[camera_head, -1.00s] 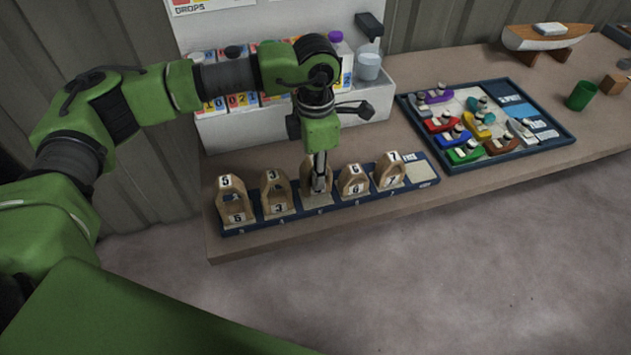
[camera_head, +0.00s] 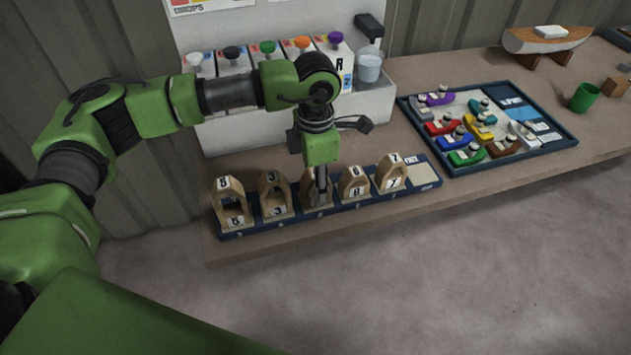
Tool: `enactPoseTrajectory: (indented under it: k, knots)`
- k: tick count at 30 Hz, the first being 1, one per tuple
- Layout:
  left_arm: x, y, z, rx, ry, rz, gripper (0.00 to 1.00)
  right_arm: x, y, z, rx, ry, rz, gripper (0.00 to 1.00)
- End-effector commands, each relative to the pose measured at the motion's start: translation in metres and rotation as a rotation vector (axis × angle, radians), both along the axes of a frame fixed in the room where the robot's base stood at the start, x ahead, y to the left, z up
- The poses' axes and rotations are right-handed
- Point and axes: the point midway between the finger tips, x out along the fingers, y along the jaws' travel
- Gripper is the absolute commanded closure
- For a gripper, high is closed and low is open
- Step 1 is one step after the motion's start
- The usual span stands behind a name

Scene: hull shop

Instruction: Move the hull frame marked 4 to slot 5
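A dark blue rack (camera_head: 428,186) holds a row of tan arch-shaped hull frames near the table's front edge. Slot numbers along the rack's front are too small to read surely. My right gripper is out of view.
A white dispenser unit (camera_head: 222,134) with coloured knobs stands behind the rack, close to my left arm. To the right are a blue-edged tray (camera_head: 450,168) of toy boats, a green cup (camera_head: 583,97) and a wooden model boat (camera_head: 548,40).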

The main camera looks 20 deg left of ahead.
Motion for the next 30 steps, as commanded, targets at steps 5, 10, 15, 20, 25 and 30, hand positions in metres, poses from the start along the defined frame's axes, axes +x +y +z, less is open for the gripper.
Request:
enactPoseTrajectory:
  k: [5, 10, 15, 20, 25, 30]
  knots:
    - [0.001, -0.001, 0.014, -0.002, -0.004, 0.0, 0.59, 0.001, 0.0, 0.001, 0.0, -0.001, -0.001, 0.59]
    - [0.001, -0.001, 0.05, -0.001, -0.006, 0.0, 0.59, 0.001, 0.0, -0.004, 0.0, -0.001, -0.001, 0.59]
    - [0.001, -0.001, 0.087, -0.001, -0.006, 0.001, 0.59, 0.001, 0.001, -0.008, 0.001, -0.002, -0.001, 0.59]
    - [0.0, -0.001, 0.111, -0.001, -0.002, 0.001, 0.59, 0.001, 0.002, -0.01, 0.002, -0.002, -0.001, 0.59]
    - [0.0, 0.0, 0.122, 0.001, -0.001, 0.0, 0.59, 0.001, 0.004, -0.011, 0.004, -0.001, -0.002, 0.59]
    - [0.0, 0.0, 0.124, 0.0, 0.0, 0.0, 0.59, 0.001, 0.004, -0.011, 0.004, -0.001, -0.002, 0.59]
